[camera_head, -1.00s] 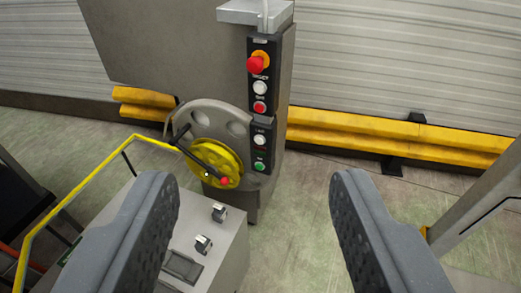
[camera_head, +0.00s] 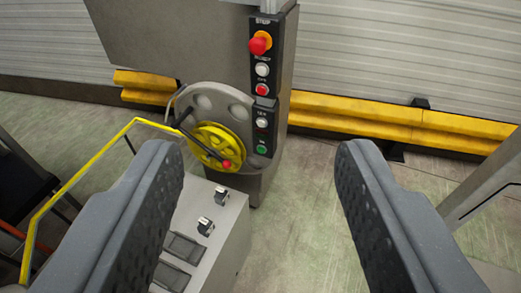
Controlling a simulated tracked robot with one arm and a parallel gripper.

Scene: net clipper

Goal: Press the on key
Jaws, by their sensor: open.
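A tall grey machine column (camera_head: 268,182) carries two black key panels on its right edge. The lower panel (camera_head: 262,136) has a white key (camera_head: 262,123) on top and a green key (camera_head: 262,149) at its bottom; the labels are too small to read surely. The upper panel has a red mushroom stop button (camera_head: 260,43) on an orange base, a white key (camera_head: 262,69) and a red key (camera_head: 261,90). My gripper (camera_head: 257,165) is open and empty, its two grey fingers wide apart. The panels stand ahead, between and beyond the fingertips, untouched.
A yellow wheel (camera_head: 219,142) with a red-knobbed crank sits left of the panels. A grey box with black switches (camera_head: 205,226) and a yellow rail (camera_head: 78,178) stand in front at the left. Yellow barriers (camera_head: 400,122) run along the shutter wall. Floor at right is clear.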

